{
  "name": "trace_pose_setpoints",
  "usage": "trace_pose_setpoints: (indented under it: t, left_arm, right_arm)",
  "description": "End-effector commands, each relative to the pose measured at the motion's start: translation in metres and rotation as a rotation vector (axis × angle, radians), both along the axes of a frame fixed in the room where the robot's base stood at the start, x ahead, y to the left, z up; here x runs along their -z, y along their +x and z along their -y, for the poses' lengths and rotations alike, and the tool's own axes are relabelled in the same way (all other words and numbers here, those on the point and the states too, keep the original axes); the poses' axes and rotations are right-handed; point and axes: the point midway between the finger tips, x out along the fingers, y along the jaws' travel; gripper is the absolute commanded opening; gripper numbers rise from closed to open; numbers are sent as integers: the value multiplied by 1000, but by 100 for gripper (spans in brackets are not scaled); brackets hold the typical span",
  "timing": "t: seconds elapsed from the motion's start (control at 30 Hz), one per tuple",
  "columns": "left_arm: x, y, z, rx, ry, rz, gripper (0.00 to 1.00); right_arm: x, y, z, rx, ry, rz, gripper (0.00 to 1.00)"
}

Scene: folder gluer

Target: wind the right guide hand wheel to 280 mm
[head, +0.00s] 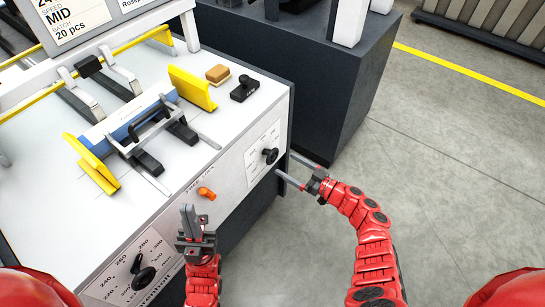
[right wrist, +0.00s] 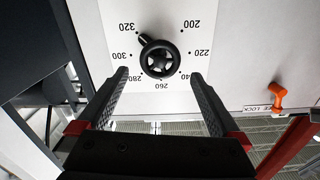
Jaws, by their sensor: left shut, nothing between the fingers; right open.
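The right guide hand wheel (head: 270,156) is a small black wheel on the machine's white front panel. My right gripper (head: 285,163) is open in front of the wheel. In the wrist view its fingers (right wrist: 160,76) lie on either side of the wheel's lower part, apparently without touching it. My left gripper (head: 189,212) is shut and empty, in front of the panel, left of the wheel.
An orange lock lever (head: 206,193) sits on the panel between the two dials; it also shows in the right wrist view (right wrist: 278,93). Another black hand wheel (head: 143,278) is at lower left. Yellow guides and a blue carton (head: 130,118) are on top. Open floor lies right.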

Motion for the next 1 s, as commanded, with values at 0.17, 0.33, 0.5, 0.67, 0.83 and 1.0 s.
trace_pose_setpoints:
  t: [0.17, 0.33, 0.5, 0.67, 0.83, 1.0]
  left_arm:
    - [8, 0, 0, 0, 0, 0, 0]
    - [13, 0, 0, 0, 0, 0, 0]
    - [14, 0, 0, 0, 0, 0, 0]
    - [14, 0, 0, 0, 0, 0, 0]
    - [14, 0, 0, 0, 0, 0, 0]
    - [14, 0, 0, 0, 0, 0, 0]
  right_arm:
    - [1, 24, -32, 1, 2, 0, 100]
    - [1, 38, -52, 1, 1, 0, 100]
    - [0, 43, -60, 1, 1, 1, 100]
    - [0, 44, -60, 0, 0, 0, 100]
    - [0, 43, -60, 0, 0, 0, 87]
    - [0, 43, -60, 0, 0, 0, 57]
